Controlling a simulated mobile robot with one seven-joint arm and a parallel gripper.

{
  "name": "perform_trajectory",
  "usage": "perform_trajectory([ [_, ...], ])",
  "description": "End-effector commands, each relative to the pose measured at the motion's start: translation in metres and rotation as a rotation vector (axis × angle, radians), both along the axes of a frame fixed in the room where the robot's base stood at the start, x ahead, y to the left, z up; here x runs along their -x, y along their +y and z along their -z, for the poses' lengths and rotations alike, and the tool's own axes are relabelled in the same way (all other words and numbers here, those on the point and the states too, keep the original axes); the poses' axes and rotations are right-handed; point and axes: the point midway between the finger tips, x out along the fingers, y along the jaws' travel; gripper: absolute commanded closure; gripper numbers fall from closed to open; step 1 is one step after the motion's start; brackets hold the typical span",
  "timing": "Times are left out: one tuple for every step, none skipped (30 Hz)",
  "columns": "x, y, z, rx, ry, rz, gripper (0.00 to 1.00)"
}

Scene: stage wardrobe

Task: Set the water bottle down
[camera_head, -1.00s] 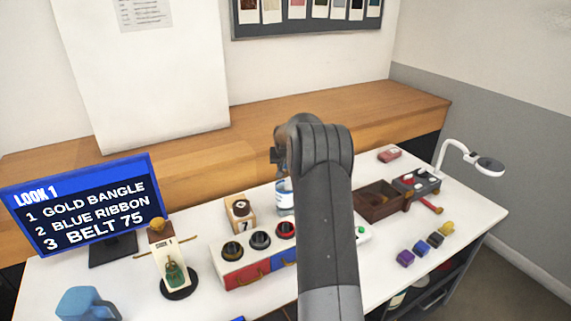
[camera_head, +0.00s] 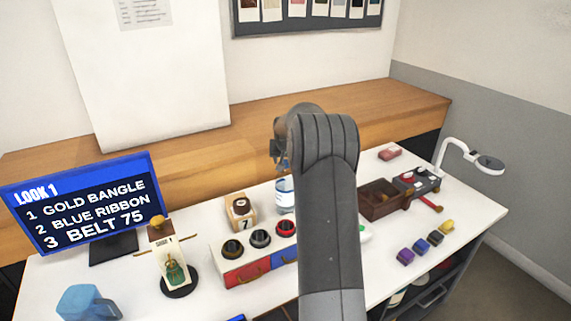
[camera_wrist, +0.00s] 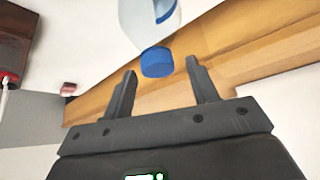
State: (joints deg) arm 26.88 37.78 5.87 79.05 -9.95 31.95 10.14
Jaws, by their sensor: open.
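The water bottle (camera_head: 285,190) stands on the white table in the head view, partly hidden behind my arm. It is clear with a white and blue label. In the wrist view the blue cap (camera_wrist: 157,63) and clear upper body (camera_wrist: 140,17) show beyond the fingers. My gripper (camera_wrist: 161,70) is open, with the cap in line with the gap between its fingertips and neither finger seen touching it. In the head view my arm hides most of the gripper.
Left of the bottle are a wooden block marked 7 (camera_head: 241,211) and a drawer unit with round cups (camera_head: 232,276). A brown box (camera_head: 374,203) stands right of my arm.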

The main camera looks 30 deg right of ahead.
Motion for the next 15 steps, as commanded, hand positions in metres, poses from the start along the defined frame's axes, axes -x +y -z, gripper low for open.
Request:
perform_trajectory([
  [0.005, 0.003, -0.012, 0.002, -0.004, 0.0, 0.46],
  [0.008, 0.004, -0.017, 0.001, -0.003, 0.0, 0.46],
  [0.012, 0.006, -0.023, 0.001, -0.002, 0.0, 0.46],
  [0.015, 0.007, -0.029, 0.002, -0.002, 0.001, 0.46],
  [0.017, 0.009, -0.033, 0.002, -0.002, 0.001, 0.46],
  [0.021, 0.011, -0.04, 0.001, -0.003, 0.0, 0.46],
  [0.023, 0.012, -0.043, 0.001, -0.002, 0.0, 0.46],
  [0.026, 0.013, -0.047, 0.001, -0.002, 0.0, 0.46],
  [0.028, 0.014, -0.053, 0.001, -0.002, 0.0, 0.46],
  [0.03, 0.015, -0.056, 0.0, -0.001, 0.0, 0.46],
  [0.032, 0.016, -0.058, 0.0, -0.001, 0.0, 0.46],
  [0.034, 0.017, -0.062, 0.001, -0.002, 0.0, 0.46],
  [0.035, 0.018, -0.064, 0.001, -0.002, 0.0, 0.46],
  [0.036, 0.018, -0.065, 0.0, -0.001, 0.0, 0.46],
  [0.037, 0.019, -0.066, 0.0, 0.0, -0.001, 0.46],
])
